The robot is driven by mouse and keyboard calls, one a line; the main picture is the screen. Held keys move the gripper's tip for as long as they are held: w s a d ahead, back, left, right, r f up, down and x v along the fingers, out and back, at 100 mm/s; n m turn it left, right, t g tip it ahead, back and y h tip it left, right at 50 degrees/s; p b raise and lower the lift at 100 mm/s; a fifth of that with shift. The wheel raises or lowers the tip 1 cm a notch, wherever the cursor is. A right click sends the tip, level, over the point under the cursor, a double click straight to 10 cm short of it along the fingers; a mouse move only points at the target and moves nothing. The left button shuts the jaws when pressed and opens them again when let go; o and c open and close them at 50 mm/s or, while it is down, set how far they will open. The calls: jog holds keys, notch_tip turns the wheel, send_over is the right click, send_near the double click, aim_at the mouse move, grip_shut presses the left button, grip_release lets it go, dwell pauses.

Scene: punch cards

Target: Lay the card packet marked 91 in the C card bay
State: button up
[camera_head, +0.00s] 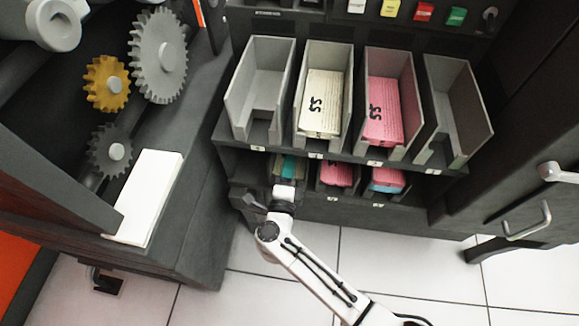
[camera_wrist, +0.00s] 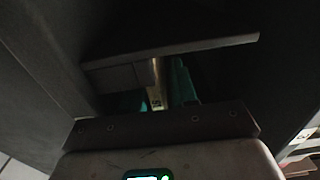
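My gripper (camera_head: 284,190) is at the mouth of the left compartment of the lower shelf, just in front of a teal packet (camera_head: 290,168). The wrist view is very dark; teal surfaces (camera_wrist: 183,82) show ahead, beyond my gripper's body. My fingertips cannot be made out, so I cannot tell whether they hold anything. No number 91 is readable. The upper card bays carry small labels too small to read, so I cannot tell which is C. The far left bay (camera_head: 240,98) and far right bay (camera_head: 480,105) are empty.
A cream packet (camera_head: 322,103) and a pink packet (camera_head: 383,110), both marked 55, lie in the middle upper bays. Below are a pink packet (camera_head: 337,174) and a pink-and-blue stack (camera_head: 388,180). A geared cabinet stands left. The tiled floor (camera_head: 440,268) in front is open.

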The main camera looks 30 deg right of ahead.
jog(key=shift+o, duration=1.4)
jog(key=p+v, duration=0.1)
jog(key=v, duration=0.9)
jog(key=shift+s+a+p, duration=0.25)
jog(key=shift+s+p, duration=0.05)
